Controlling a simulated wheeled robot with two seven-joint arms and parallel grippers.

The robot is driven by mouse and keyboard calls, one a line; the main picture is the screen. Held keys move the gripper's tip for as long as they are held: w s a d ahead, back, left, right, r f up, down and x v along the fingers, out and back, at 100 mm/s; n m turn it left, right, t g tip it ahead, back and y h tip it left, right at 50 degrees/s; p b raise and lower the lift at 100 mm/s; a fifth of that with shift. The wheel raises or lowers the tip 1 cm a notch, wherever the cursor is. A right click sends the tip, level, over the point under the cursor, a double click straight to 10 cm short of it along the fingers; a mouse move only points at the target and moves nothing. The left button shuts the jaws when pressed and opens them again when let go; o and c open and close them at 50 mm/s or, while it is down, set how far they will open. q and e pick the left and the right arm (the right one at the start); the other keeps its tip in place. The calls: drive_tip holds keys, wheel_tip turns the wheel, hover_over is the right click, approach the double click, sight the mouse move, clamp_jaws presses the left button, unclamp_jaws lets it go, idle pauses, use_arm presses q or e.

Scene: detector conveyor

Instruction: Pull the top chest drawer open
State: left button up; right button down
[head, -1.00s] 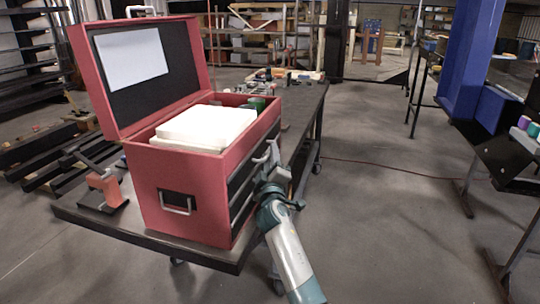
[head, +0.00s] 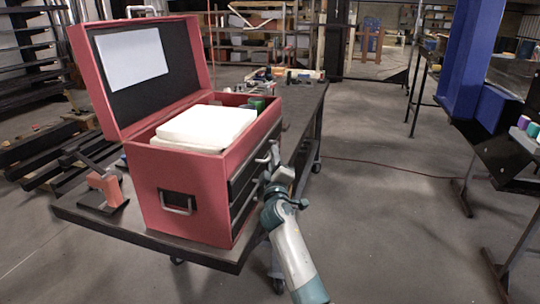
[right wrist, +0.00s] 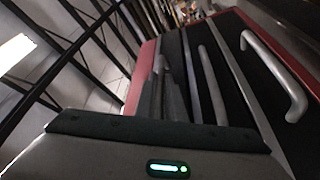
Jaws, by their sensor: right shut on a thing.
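The red tool chest (head: 180,190) stands on the dark table with its lid open. Its black drawer fronts (head: 241,183) face right; a gap at the top drawer cannot be made out. My right gripper (head: 270,172) is at the drawer side, shut on a drawer handle, but its fingers hide the grip. In the right wrist view, its dark fingers (right wrist: 166,92) are close to the drawer fronts. That view also shows two silver handles, a large one (right wrist: 283,80) and a slimmer one (right wrist: 212,85). My left gripper is not in view.
The dark table (head: 160,238) carries a red vise-like tool (head: 105,188) left of the chest. White blocks (head: 208,126) fill the chest's top. Open floor (head: 390,215) lies to the right, before a blue post (head: 470,60) and a black stand.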

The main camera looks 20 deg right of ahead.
drive_tip(key=s+d+p, duration=0.3)
drive_tip(key=s+d, duration=0.3)
drive_tip(key=d, duration=0.3)
drive_tip(key=s+d+p, duration=0.3)
drive_tip(key=s+d, duration=0.3)
drive_tip(key=d, duration=0.2)
drive_tip(key=shift+d, duration=0.35)
drive_tip(key=c, duration=1.8)
unclamp_jaws()
drive_tip(key=shift+c, duration=0.2)
drive_tip(key=shift+s+f, duration=0.1)
